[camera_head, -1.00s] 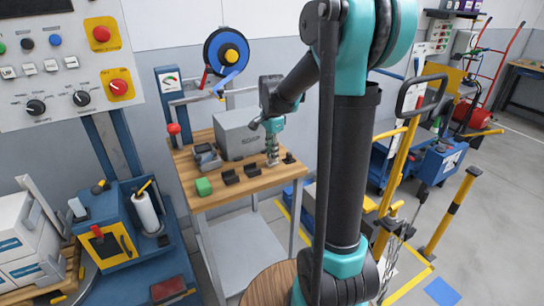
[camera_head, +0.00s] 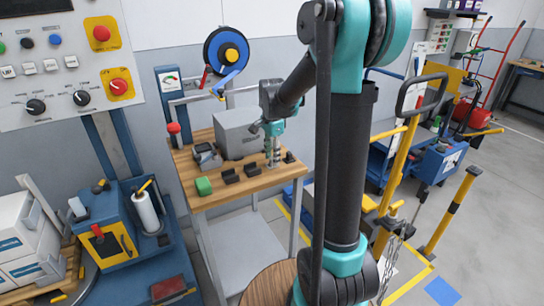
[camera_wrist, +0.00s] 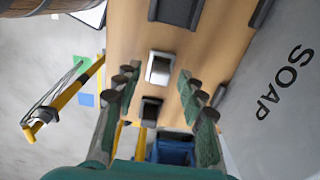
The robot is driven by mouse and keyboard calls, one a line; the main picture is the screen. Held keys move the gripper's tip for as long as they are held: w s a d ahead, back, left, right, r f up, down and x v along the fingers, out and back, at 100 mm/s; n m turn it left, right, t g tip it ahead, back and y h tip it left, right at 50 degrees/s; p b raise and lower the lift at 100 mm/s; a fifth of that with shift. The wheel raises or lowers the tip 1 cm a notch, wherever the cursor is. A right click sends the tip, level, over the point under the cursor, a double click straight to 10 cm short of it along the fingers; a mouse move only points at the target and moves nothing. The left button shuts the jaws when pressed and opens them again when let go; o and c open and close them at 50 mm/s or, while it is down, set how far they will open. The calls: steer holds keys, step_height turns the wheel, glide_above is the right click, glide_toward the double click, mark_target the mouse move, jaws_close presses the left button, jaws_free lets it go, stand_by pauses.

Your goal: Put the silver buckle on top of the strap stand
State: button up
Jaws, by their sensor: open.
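My gripper (camera_head: 273,158) points down over the wooden bench, its fingers apart and empty. In the wrist view, my gripper (camera_wrist: 160,98) has a pair of fingers on each side. A small square silver piece, apparently the silver buckle (camera_wrist: 160,68), lies on the bench between the lines of the fingers. My gripper hides it in the head view. A dark angular piece (camera_head: 251,169) stands left of my gripper, with a similar one (camera_head: 230,176) beside it. One of these may be the strap stand; I cannot tell which.
The bench (camera_head: 240,190) also holds a grey box (camera_head: 236,134) marked SOAP behind my gripper, a green block (camera_head: 203,186), a grey device (camera_head: 206,156) and a small black piece (camera_head: 289,157) just right of my gripper. The bench front is clear.

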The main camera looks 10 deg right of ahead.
step_height(320, 180, up, 12)
steer(key=s+d+f+n+t, duration=0.2)
steer(key=s+f+n, duration=0.5)
steer(key=s+f, duration=0.2)
steer(key=s+d+f+n+t, duration=0.2)
steer(key=s+f+n, duration=0.5)
steer(key=s+f, duration=0.3)
steer(key=s, duration=0.3)
steer(key=shift+a, duration=0.1)
steer(key=shift+c, duration=0.2)
